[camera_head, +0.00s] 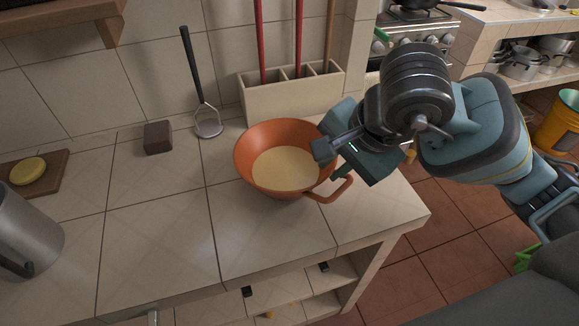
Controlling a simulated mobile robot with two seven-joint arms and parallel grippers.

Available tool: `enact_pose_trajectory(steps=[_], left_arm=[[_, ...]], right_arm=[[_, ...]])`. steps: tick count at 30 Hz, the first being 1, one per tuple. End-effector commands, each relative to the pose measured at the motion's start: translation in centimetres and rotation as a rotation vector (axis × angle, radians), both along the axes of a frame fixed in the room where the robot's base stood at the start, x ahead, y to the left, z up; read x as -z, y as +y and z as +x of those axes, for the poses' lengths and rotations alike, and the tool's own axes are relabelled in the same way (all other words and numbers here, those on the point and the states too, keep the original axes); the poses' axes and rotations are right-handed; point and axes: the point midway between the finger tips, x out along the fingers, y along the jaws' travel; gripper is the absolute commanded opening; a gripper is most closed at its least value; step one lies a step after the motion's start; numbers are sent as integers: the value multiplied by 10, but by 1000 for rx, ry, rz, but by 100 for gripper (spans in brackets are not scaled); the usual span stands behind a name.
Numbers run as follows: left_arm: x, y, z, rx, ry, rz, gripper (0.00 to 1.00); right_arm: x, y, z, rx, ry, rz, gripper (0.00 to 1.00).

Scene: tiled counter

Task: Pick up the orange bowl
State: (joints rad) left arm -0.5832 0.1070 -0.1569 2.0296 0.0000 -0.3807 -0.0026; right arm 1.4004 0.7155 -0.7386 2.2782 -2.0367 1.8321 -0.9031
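The orange bowl (247,150) stands upright on the tiled counter, right of the middle. Its inside bottom is a pale cream colour, and a loop handle (345,190) sticks out at its lower right. My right gripper (326,156) reaches in from the right to the bowl's right rim. One grey finger end overlaps the rim in the picture; the other finger is not clearly seen. I cannot tell if the gripper touches the bowl or how far it is open. My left gripper is not in view.
A utensil holder (290,98) stands just behind the bowl. A dark brown block (158,137) and a masher (208,122) are to its left. A wooden board (47,183) with a yellow disc (27,171) and a metal mug (25,235) are far left. The counter's front middle (155,245) is clear.

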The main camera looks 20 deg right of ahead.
Motion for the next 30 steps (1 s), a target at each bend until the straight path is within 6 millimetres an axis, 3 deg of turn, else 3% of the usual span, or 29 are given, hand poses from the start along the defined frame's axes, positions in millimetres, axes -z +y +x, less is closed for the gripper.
enact_pose_trajectory(steps=[8, 18, 27, 30], left_arm=[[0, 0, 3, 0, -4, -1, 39], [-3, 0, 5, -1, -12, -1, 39], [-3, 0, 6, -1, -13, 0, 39], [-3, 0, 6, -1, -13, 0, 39]], right_arm=[[12, 3, 4, -1, 2, 1, 13], [52, 13, 15, 0, 2, 1, 13], [56, 14, 16, 0, 0, 1, 13], [56, 14, 16, 0, 0, 1, 2]])
